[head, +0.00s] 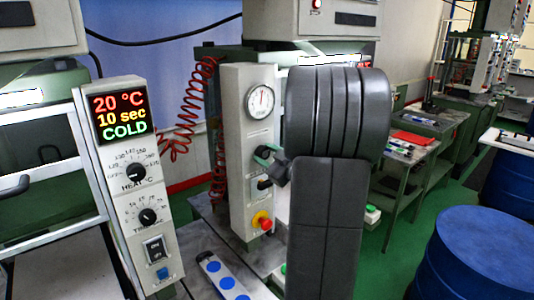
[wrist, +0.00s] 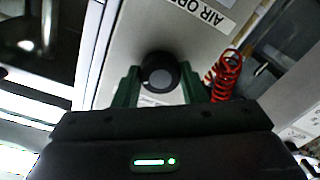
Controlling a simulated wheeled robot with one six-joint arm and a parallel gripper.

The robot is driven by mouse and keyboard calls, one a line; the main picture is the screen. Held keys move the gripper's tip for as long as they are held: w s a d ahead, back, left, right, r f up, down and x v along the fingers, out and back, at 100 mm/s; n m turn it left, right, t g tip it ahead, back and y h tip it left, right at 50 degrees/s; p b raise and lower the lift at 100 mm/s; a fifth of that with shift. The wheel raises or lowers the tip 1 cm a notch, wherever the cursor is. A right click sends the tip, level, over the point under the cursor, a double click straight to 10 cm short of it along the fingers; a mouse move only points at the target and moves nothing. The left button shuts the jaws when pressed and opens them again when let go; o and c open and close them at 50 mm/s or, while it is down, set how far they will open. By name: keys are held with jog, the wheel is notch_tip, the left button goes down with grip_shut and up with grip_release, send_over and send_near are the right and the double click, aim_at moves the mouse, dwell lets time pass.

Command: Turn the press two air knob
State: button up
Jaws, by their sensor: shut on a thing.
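The round black air knob (wrist: 160,72) sits on a light grey panel in the wrist view, beside a tilted label whose visible part starts "AIR OP". My gripper (wrist: 162,90) has its green fingers on both sides of the knob and is shut on it. In the head view my gripper (head: 266,154) is at the front of the tall grey control box (head: 236,150), below its round pressure gauge (head: 260,102). My dark arm covers the area right of the box, and the knob is largely hidden there by the fingers.
A black switch (head: 264,184) and a red button on a yellow base (head: 262,221) are below my gripper. A heater panel (head: 135,185) reading 20 °C, 10 sec, COLD stands left. A red coiled hose (head: 178,140) hangs behind. Blue drums (head: 475,250) stand right.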

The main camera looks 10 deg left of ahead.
jog(key=m+p, duration=0.1)
jog(key=m, duration=0.3)
jog(key=shift+m+p, duration=0.85)
jog(key=shift+m, duration=1.05)
jog(key=o, duration=1)
jog(key=b+v, duration=0.3)
jog(key=v, duration=1.1)
jog(key=shift+a+f, duration=0.15)
jog(key=shift+f, duration=0.05)
